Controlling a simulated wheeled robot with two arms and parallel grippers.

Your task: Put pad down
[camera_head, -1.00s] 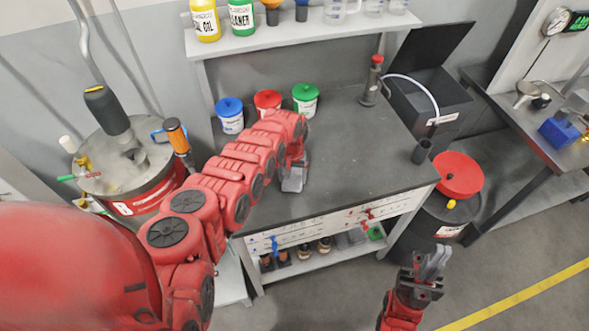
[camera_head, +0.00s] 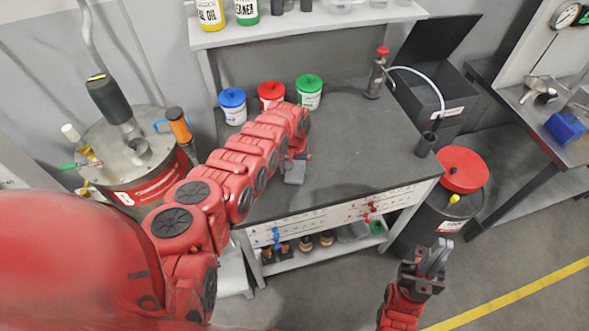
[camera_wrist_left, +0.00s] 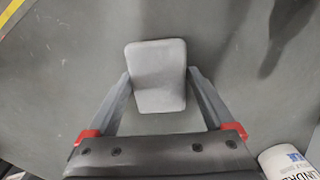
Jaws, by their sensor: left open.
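The grey pad (camera_wrist_left: 156,75) is a rounded rectangular block. In the left wrist view it sits between the spread fingers of my left gripper (camera_wrist_left: 160,95), with a visible gap toward the fingertips on at least part of each side. In the head view the pad (camera_head: 295,173) is at the grey bench top (camera_head: 350,150), just below my left gripper (camera_head: 298,157). It looks to be lying on the bench top. My right gripper (camera_head: 435,260) is empty, low at the right over the floor; its fingers are close together and any gap is unclear.
A pump bottle (camera_head: 377,75) and a dark cup (camera_head: 426,144) stand at the right side. The middle and right of the bench top are clear.

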